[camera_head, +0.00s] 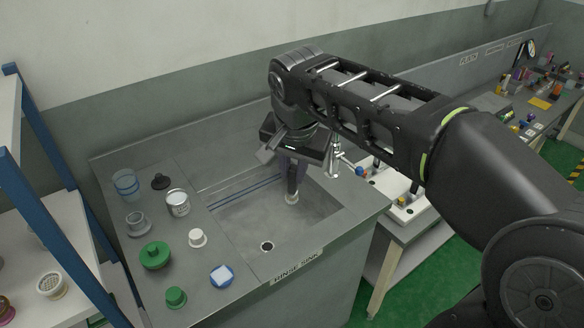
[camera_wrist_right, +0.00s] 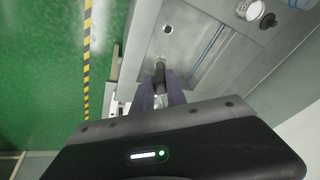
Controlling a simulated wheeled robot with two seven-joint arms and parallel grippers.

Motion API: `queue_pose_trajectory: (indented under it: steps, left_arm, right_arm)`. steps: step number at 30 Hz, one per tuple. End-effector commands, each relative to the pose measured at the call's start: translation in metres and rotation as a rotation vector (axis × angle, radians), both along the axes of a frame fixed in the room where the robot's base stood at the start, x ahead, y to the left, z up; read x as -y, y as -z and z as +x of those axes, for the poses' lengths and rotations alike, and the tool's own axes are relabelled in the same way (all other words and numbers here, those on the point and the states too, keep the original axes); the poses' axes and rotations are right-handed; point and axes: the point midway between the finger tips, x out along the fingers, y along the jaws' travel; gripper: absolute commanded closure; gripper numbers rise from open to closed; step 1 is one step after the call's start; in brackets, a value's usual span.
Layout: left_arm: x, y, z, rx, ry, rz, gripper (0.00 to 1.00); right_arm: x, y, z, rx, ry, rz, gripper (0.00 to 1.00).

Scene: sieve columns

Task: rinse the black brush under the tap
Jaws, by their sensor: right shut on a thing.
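My right gripper (camera_head: 291,181) points down into the rinse sink (camera_head: 232,223). It is shut on the black brush (camera_head: 291,191), whose pale end hangs low, above or near the sink floor; I cannot tell if it touches. In the right wrist view the dark brush (camera_wrist_right: 160,72) sits between the fingers (camera_wrist_right: 161,92). A chrome tap (camera_head: 334,163) stands at the sink's right back, just right of the gripper and partly hidden by my arm. I cannot see any water running. My left gripper is not in view.
The counter left of the sink holds a metal tin (camera_head: 178,204), a black knobbed piece (camera_head: 160,182), green pieces (camera_head: 155,256), a white piece (camera_head: 197,238) and a blue-and-white block (camera_head: 221,276). A blue-framed shelf (camera_head: 50,180) stands at left. The sink's drain (camera_head: 266,246) is clear.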

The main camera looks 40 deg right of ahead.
Motion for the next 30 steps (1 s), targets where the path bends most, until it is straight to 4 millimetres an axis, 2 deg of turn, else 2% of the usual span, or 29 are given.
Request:
queue_pose_trajectory:
  steps: [11,30]
  left_arm:
    - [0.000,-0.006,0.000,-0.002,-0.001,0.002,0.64]
    - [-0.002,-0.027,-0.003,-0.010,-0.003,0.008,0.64]
  right_arm:
    - [0.010,0.003,0.019,-0.002,-0.001,0.000,1.00]
    - [0.042,0.016,0.079,-0.001,-0.001,0.001,1.00]
